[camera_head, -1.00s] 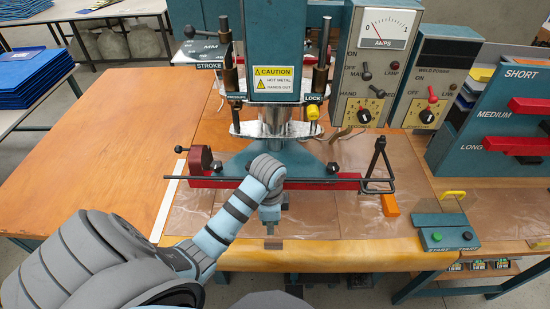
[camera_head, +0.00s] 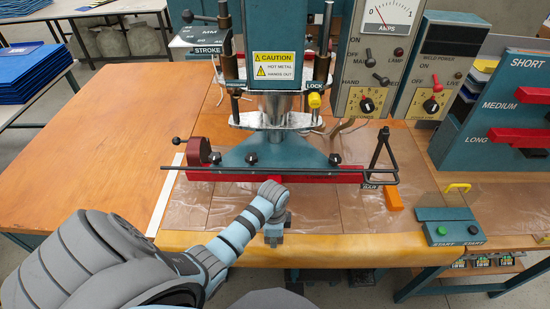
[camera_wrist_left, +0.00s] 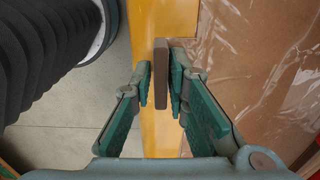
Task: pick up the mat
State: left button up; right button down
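A clear, shiny sheet (camera_head: 190,200), which looks like the mat, lies flat on the brown bench under the welding press. It also shows on the right in the left wrist view (camera_wrist_left: 270,75). A small brown tab (camera_wrist_left: 160,75) stands at the bench's yellow front edge, in the middle of the wrist view; I cannot tell whether it belongs to the sheet. My left gripper (camera_head: 273,238) is at the front edge, below the press's red bar. In the wrist view its fingers (camera_wrist_left: 160,88) are on either side of the tab, with narrow gaps. My right gripper is not in view.
The welding press (camera_head: 275,155) with its long red base bar stands just behind my left gripper. A start button box (camera_head: 450,228) and an orange block (camera_head: 393,198) are on the right. Blue mats (camera_head: 30,75) are stacked far left. The orange bench top on the left is clear.

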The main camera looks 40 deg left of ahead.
pick_arm(q)
grip_shut()
jog(key=shift+r, duration=0.15)
